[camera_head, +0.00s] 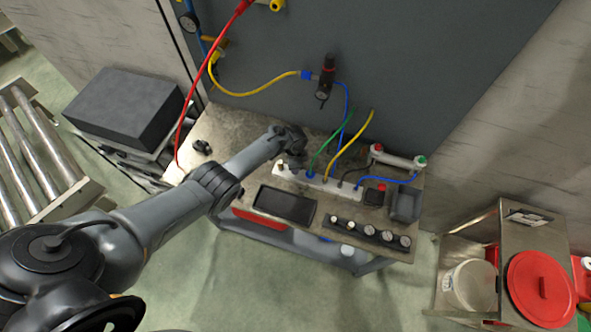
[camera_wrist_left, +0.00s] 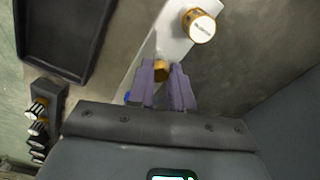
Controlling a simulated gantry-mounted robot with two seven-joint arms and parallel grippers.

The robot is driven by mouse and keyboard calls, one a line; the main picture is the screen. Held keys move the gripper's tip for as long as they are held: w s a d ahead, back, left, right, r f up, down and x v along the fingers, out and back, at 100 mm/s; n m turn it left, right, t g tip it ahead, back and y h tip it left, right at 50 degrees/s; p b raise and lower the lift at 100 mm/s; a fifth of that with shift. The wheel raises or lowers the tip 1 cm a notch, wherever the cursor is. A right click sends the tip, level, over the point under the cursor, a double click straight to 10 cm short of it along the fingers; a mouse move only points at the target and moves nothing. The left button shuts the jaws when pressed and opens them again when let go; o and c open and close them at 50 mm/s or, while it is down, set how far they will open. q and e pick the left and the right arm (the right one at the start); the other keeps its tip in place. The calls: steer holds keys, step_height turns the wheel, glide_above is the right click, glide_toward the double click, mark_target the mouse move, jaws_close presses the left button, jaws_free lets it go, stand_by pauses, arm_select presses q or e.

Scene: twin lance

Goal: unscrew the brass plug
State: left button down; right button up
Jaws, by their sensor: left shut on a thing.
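My left gripper (camera_head: 294,163) reaches over the white manifold bar (camera_head: 325,185) on the bench. In the left wrist view its two purple-grey fingers (camera_wrist_left: 163,82) are closed around the brass plug (camera_wrist_left: 160,68), on the white bar (camera_wrist_left: 168,43). Only the top part of the plug shows between the fingers; its thread is hidden. In the head view my gripper and wrist hide the plug. A larger brass fitting with a white labelled top (camera_wrist_left: 201,27) stands on the same bar, apart from the fingers. My right gripper is in neither view.
Blue, green and yellow hoses (camera_head: 355,138) rise from the bar close to the gripper's right. A red hose (camera_head: 203,82) hangs left of the gripper.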

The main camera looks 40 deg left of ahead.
arm_select(q)
steer(key=n, duration=0.2)
steer(key=n+p, duration=0.1)
steer(key=n, duration=0.1)
steer(key=shift+d+r+n, duration=0.15)
steer(key=shift+n, duration=0.15)
steer(key=n, duration=0.2)
steer(key=shift+n+p, duration=0.4)
steer(key=n, duration=0.5)
steer(key=shift+d+n, duration=0.1)
steer(key=shift+n, duration=0.3)
steer(key=n, duration=0.8)
steer(key=shift+f+b, duration=0.2)
steer(key=shift+b, duration=0.1)
steer(key=n, duration=0.4)
steer(key=shift+r, duration=0.1)
